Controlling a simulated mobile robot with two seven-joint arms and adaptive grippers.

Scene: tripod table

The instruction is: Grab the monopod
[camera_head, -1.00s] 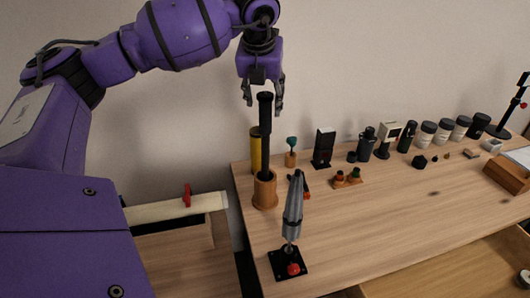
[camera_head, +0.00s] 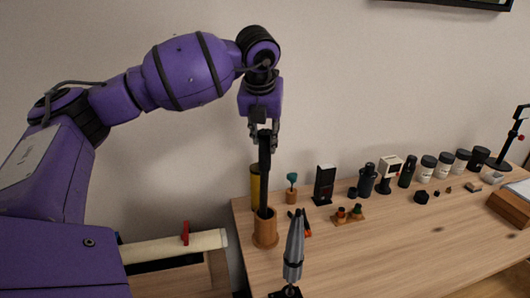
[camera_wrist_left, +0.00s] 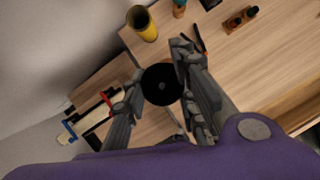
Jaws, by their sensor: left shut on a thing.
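The monopod is a tall black pole (camera_head: 264,172) standing in a round wooden holder (camera_head: 265,231) near the table's left end. My left gripper (camera_head: 264,137) points down over it, with its fingers at the two sides of the pole's top, and is shut on it. In the left wrist view the monopod's round black top (camera_wrist_left: 162,84) sits between the two fingers (camera_wrist_left: 158,95). The pole's lower end is hidden inside the holder.
A yellow cylinder (camera_head: 255,184) stands just behind the monopod. Several bottles, jars and small devices line the back of the wooden table (camera_head: 400,245). The middle of the table is mostly clear.

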